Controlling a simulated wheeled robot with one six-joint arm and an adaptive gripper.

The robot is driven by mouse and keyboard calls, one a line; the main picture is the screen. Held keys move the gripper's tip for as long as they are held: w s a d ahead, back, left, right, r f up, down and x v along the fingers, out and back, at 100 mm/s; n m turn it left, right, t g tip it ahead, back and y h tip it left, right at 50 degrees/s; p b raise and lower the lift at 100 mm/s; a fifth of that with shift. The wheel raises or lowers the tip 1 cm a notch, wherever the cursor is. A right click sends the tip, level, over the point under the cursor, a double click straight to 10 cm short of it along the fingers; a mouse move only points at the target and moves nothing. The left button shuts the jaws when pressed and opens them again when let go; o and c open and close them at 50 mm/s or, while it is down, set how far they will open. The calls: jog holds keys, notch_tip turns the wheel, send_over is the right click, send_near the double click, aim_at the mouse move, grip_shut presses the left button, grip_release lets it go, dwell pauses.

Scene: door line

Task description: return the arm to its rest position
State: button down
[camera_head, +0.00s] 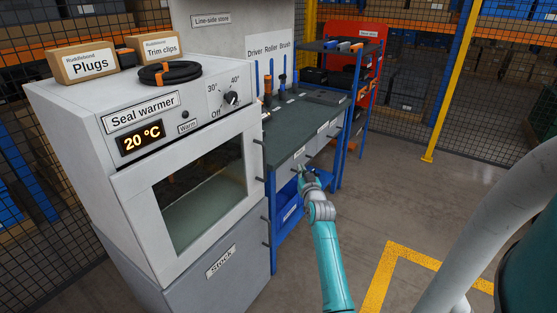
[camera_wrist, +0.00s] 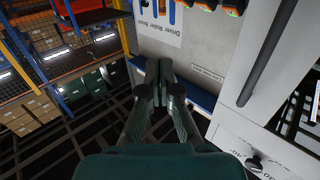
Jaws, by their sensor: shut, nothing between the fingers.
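My gripper (camera_head: 308,177) is at the end of my outstretched teal arm in the head view. It is in front of the bench's drawer side, to the right of the seal warmer (camera_head: 190,190). In the wrist view my gripper (camera_wrist: 159,72) points away from the camera with its fingers together and nothing between them. I cannot tell how far it is from the bench front.
The seal warmer reads 20 °C, with boxes and a black coil on top. The dark-topped bench (camera_head: 300,125) has drawers with protruding handles and a blue lower shelf. A shelf rack (camera_head: 345,75) stands behind. Floor (camera_head: 400,200) to the right is open, with yellow marking.

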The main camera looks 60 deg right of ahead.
jog(key=shift+f, duration=0.1)
jog(key=s+a+f+n+t+y, duration=0.1)
jog(key=s+a+f+y, duration=0.3)
jog(key=a, duration=0.8)
jog(key=s+a+f+n+t, duration=0.15)
jog(key=a+f, duration=0.45)
jog(key=a, duration=0.7)
jog(key=s+a+f+n+y, duration=0.25)
jog(key=a+f, duration=0.25)
jog(key=a, duration=0.7)
jog(key=s+a+r+n+y, duration=0.2)
jog(key=s+a+y, duration=0.1)
jog(key=s+a, duration=1.2)
jog(key=s+a+r+n+y, duration=0.2)
jog(key=s+a+r+y, duration=0.2)
jog(key=s, duration=0.7)
notch_tip(320, 180, up, 4)
jog(key=shift+s+a+r+n, duration=0.3)
jog(key=shift+s+a, duration=0.1)
jog(key=shift+a, duration=0.7)
jog(key=shift+d, duration=0.1)
